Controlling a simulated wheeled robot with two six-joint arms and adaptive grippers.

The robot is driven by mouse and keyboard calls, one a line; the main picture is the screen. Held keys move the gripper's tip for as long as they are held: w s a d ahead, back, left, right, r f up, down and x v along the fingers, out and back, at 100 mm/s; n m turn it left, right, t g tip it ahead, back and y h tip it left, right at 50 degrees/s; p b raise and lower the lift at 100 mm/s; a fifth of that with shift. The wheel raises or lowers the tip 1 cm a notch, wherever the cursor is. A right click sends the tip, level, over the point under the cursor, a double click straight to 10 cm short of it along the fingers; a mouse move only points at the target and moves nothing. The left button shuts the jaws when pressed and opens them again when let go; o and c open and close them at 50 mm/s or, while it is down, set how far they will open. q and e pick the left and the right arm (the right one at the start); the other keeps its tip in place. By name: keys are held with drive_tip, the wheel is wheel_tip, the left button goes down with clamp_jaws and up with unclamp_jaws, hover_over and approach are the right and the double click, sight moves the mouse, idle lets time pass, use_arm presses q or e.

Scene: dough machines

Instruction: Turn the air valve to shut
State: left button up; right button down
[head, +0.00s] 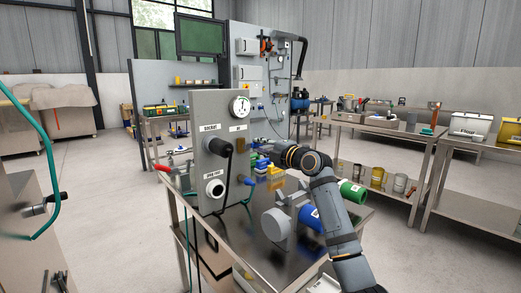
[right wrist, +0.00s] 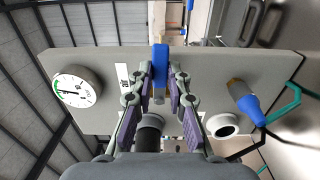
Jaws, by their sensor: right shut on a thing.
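A grey upright panel box (head: 207,120) stands on a metal table, with a round gauge (head: 240,106) at its upper right. The gauge also shows at the left in the right wrist view (right wrist: 78,88). The blue valve handle (right wrist: 160,62) sits at the panel's edge in the right wrist view, beside a white label (right wrist: 123,75). My right gripper (right wrist: 160,82) has its fingers on both sides of the handle and is shut on it. My left gripper is not in view.
A black plug (head: 220,147) with a hanging cable sits in the panel front, above a white round fitting (head: 214,188). A blue connector (right wrist: 245,100) with a green hose is close by. A blue motor (head: 309,216) stands on the table (head: 260,262) below my right arm.

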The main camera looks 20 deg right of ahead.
idle(0.6)
drive_tip(key=c, duration=1.3)
unclamp_jaws()
drive_tip(key=shift+s, duration=0.1)
drive_tip(key=v, duration=1.2)
drive_tip(key=shift+r, duration=0.1)
